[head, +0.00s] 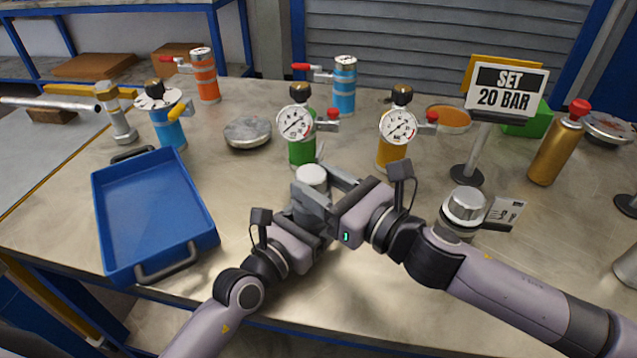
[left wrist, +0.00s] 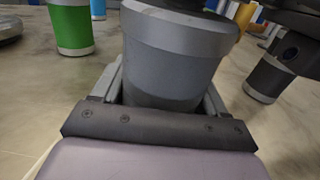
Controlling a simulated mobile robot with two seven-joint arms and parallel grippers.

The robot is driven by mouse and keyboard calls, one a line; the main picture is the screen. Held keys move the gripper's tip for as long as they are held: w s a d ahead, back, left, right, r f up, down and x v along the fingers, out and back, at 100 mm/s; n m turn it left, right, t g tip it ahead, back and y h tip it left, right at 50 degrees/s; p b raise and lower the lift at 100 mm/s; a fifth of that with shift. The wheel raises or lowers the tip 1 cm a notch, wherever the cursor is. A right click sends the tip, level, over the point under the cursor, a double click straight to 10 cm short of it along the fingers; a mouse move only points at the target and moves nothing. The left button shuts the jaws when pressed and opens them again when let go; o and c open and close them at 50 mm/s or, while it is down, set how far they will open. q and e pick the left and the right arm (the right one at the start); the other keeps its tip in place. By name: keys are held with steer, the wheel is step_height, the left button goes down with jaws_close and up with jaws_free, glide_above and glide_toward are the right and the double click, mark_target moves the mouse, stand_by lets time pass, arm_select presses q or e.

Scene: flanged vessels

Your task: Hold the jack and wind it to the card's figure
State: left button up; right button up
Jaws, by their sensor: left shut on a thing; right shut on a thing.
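The jack is a grey cylinder (left wrist: 172,65) with a paler band near its top in the left wrist view. In the head view only its round, light top (head: 311,175) shows; my grippers hide the rest. My left gripper (head: 303,213) is shut on the jack's body, one finger on each side. My right gripper (head: 325,186) comes in from the right and is shut at the jack's upper part; its exact hold is partly hidden. The card (head: 507,88) reads "SET 20 BAR" and stands on a post at the right. The jack's own reading cannot be made out.
Green (head: 302,152) and yellow (head: 391,155) vessels with dial gauges stand just behind the jack. A blue tray (head: 152,210) lies at the left. A silver-capped cylinder (head: 465,205) with a small card and a gold bottle (head: 557,150) stand at the right.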

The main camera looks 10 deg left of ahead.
steer(key=shift+f, duration=0.1)
steer(key=o, duration=1)
steer(key=shift+o, duration=0.2)
steer(key=shift+d, duration=0.1)
steer(key=v, duration=1.2)
